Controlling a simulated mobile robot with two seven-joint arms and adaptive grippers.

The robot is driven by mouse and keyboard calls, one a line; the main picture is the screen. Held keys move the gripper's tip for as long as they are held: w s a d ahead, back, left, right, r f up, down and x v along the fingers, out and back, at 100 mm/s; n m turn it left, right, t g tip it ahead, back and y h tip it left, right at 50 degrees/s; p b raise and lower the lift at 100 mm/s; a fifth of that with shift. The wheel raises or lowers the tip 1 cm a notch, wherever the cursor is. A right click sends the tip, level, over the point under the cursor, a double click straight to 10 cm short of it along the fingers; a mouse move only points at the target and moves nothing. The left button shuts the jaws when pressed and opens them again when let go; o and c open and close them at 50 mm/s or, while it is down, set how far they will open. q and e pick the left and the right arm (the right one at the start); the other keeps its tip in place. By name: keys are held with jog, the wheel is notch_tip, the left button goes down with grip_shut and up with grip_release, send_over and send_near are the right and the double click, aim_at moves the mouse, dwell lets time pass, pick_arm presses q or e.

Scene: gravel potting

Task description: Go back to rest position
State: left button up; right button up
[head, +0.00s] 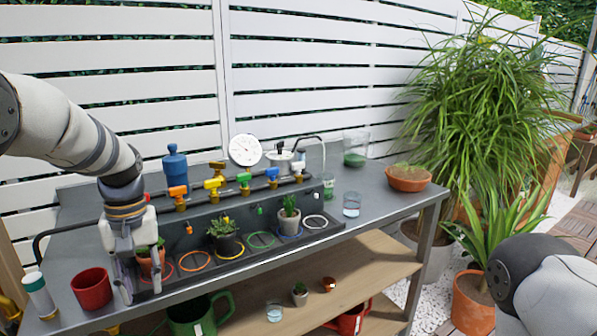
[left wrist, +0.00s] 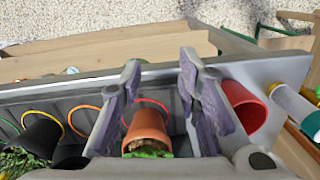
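My left gripper (head: 143,291) is above the left end of the dark tray (head: 230,262), pointing down. Its fingers are spread, and in the left wrist view (left wrist: 158,68) a gap shows on both sides of a small terracotta pot with a green plant (left wrist: 146,128). The pot stands between the fingers, partly hidden by them in the head view (head: 150,263). A red ring (left wrist: 153,102) shows beside the pot on the tray. My right gripper is out of view; only part of my right arm shows at the lower right.
A red pot (head: 91,289) stands close left of the gripper, with a white and green bottle (head: 38,294) beyond it. Coloured valves (head: 213,184) run behind the tray. A dark potted plant (head: 224,246) and a small cactus (head: 289,222) stand on the tray. Glasses stand farther right.

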pick_arm(q)
jog(key=s+d+f+m, duration=0.1)
jog(key=s+f, duration=0.7)
jog(key=f, duration=0.2)
jog(key=s+d+f+m, duration=0.1)
jog(key=s+f, duration=0.6)
jog(key=f, duration=0.4)
jog(key=s+d+f+m, duration=0.1)
jog(key=s+d, duration=0.1)
jog(key=s, duration=1)
jog(key=s+d+f+m, duration=0.1)
jog(key=s+d+f, duration=0.1)
jog(key=s, duration=1)
jog(key=shift+s+d+f+m+g, duration=0.25)
jog(key=shift+s+f+m+g, duration=0.05)
jog(key=shift+s+m+g, duration=0.1)
